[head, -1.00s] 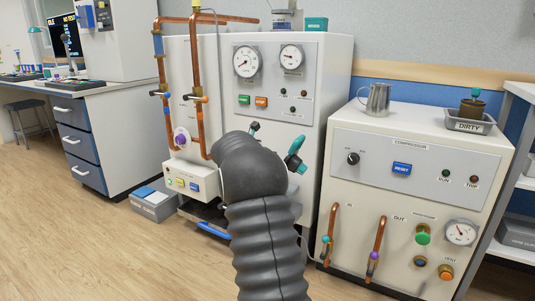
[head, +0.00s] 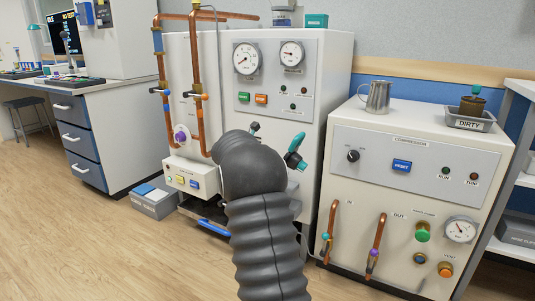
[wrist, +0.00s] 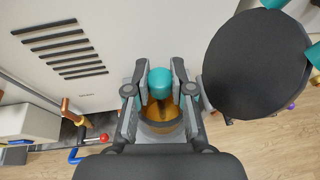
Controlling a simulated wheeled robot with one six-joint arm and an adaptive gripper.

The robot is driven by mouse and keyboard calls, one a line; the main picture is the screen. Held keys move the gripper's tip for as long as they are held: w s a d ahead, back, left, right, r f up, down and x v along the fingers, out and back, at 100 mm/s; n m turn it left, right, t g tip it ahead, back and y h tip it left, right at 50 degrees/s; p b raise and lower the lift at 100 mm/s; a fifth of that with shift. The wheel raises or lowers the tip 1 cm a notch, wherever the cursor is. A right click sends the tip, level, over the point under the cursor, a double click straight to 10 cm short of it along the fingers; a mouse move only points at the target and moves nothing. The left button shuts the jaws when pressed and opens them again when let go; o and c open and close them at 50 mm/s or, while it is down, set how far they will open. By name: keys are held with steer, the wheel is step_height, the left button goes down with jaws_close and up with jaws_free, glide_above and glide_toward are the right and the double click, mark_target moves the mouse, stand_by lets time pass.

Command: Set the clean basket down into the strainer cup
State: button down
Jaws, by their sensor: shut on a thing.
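My gripper (wrist: 160,86) is shut on the teal knob of the clean basket (wrist: 160,78) in the wrist view. Below the knob is a round, brass-coloured hollow (wrist: 160,127) with a greyish rim. I cannot tell whether this is the basket's own body or the strainer cup around it. A large black disc with teal parts, perhaps the strainer lid (wrist: 256,64), stands right of the gripper. Teal handles (head: 295,152) also show beside my arm in the head view. My own arm hides the gripper and basket there.
The white cabinet (head: 180,70) has copper pipes (head: 197,85) and gauges. At right, the compressor (head: 400,190) bears a metal jug (head: 376,97) and the DIRTY tray (head: 470,124), which holds another teal-knobbed basket (head: 472,103). A red-knobbed part (wrist: 103,138) sits left of my gripper.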

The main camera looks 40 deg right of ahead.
steer(key=shift+f, duration=1.15)
stand_by(0.5)
steer(key=c, duration=0.9)
jaws_free()
steer(key=shift+c, duration=0.2)
steer(key=shift+a, duration=0.15)
steer(key=v, duration=1.1)
steer(key=shift+a+r, duration=0.2)
steer(key=shift+a, duration=0.15)
steer(key=shift+s, duration=0.1)
